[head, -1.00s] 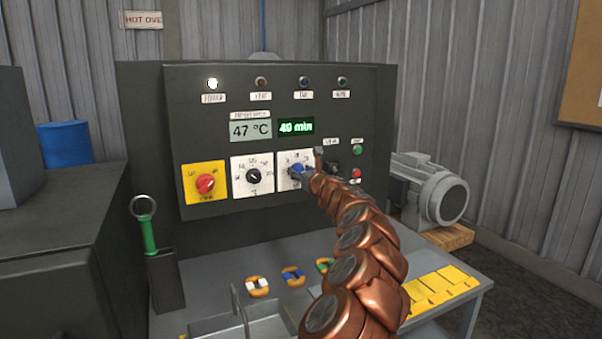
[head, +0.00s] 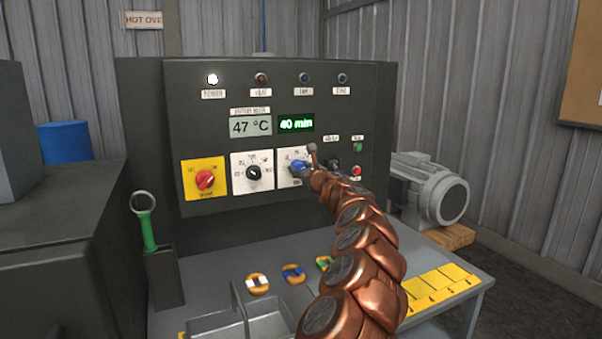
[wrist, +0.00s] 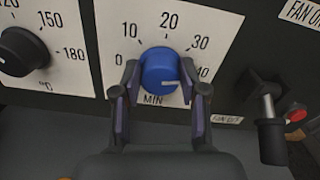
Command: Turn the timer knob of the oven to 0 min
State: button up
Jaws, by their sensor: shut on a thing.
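The blue timer knob (wrist: 158,72) sits on a white dial plate (wrist: 215,22) marked 10, 20, 30, 40 and MIN. Its pale pointer mark faces right and slightly down, near the 40. In the head view the knob (head: 298,167) is partly hidden by my arm. My gripper (wrist: 159,88) is shut on the knob, with one finger on its left side and one on its right. The green timer display (head: 296,123) reads 40 min.
A black temperature knob (head: 253,172) and a red power knob (head: 205,181) lie left of the timer. A black lever (wrist: 270,128) sticks out close to the right of my gripper. The bench with coloured rings is below.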

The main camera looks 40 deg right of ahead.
jog(key=n+b, duration=0.1)
jog(key=n, duration=0.1)
jog(key=n+b, duration=0.2)
jog(key=shift+f+n, duration=0.2)
jog(key=shift+n, duration=0.1)
jog(key=n+b, duration=0.3)
jog(key=shift+a+n, duration=0.15)
jog(key=shift+n, duration=0.25)
jog(key=n+b, duration=0.2)
jog(key=shift+f+n, duration=0.1)
jog(key=shift+n, duration=0.2)
jog(key=shift+d+f+n+b, duration=0.1)
jog(key=shift+n+b, duration=2.45)
jog(key=shift+n, duration=3)
jog(key=shift+d+f+n+b, duration=0.1)
jog(key=shift+n+b, duration=2.4)
jog(key=shift+n, duration=3.35)
